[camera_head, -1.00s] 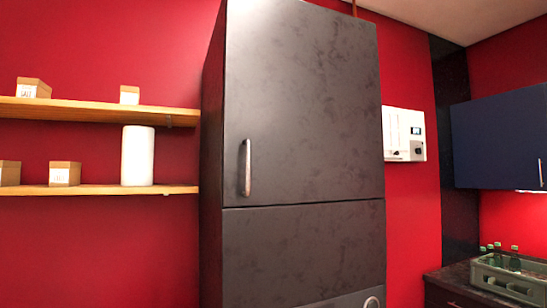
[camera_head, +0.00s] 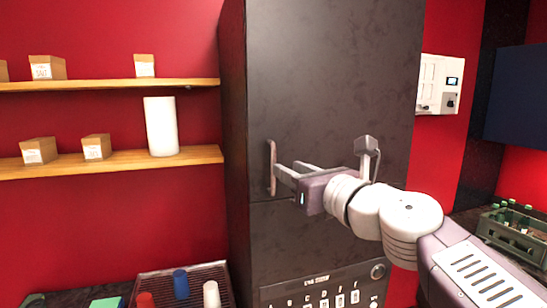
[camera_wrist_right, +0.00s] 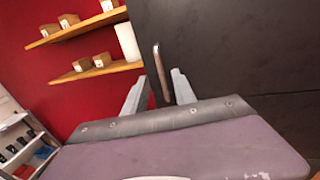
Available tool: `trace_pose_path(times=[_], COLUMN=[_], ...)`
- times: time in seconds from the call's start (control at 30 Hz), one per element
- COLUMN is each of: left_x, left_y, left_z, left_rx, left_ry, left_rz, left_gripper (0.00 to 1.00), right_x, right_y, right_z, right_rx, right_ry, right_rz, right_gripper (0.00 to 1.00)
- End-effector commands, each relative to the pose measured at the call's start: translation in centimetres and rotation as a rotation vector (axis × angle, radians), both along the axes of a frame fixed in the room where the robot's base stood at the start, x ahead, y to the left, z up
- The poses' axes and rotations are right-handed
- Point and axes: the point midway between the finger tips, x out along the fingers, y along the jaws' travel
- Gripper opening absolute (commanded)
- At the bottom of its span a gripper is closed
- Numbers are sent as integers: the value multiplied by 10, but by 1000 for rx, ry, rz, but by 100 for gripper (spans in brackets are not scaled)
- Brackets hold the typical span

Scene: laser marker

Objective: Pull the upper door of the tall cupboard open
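The tall cupboard's dark grey upper door (camera_head: 325,80) looks shut, flush above the seam with the lower front. Its upright metal bar handle (camera_head: 271,167) is at the door's lower left. My right gripper (camera_head: 281,174) points left at the handle, with its fingers apart and their tips close to it. In the right wrist view, the handle (camera_wrist_right: 157,65) shows upright between the two open fingers, reaching up beyond them. Whether either finger touches it I cannot tell. My left gripper is in neither view now.
Wooden shelves (camera_head: 115,162) with small boxes and a white roll (camera_head: 160,127) are left of the cupboard. A white wall device (camera_head: 438,85) and a green bottle crate (camera_head: 515,236) are on the right. A rack with cups (camera_head: 180,284) stands low at front left.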

Motion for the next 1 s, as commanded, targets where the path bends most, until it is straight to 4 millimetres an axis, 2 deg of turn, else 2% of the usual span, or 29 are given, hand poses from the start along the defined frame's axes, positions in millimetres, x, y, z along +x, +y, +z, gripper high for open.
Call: trace_pose_path(times=[0.2, 0.33, 0.5, 0.7, 0.73, 0.83, 1.0], left_x=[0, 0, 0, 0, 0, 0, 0], left_y=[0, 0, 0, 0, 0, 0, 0], left_z=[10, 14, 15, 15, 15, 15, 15], left_rx=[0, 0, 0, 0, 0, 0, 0], left_ry=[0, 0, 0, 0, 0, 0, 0], left_rz=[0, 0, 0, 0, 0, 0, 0], left_gripper=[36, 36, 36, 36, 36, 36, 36], right_x=[41, 59, 69, 69, 69, 69, 69], right_y=[24, 33, 38, 38, 38, 38, 38], right_z=[0, 0, -1, -1, -1, -1, -1], right_rx=[-3, -3, -4, -4, -4, -5, -5], right_ry=[4, 3, 1, 0, 0, 1, 1], right_rz=[2, 1, -1, -1, -1, -1, -1], right_gripper=[32, 32, 32, 32, 27, 0, 0])
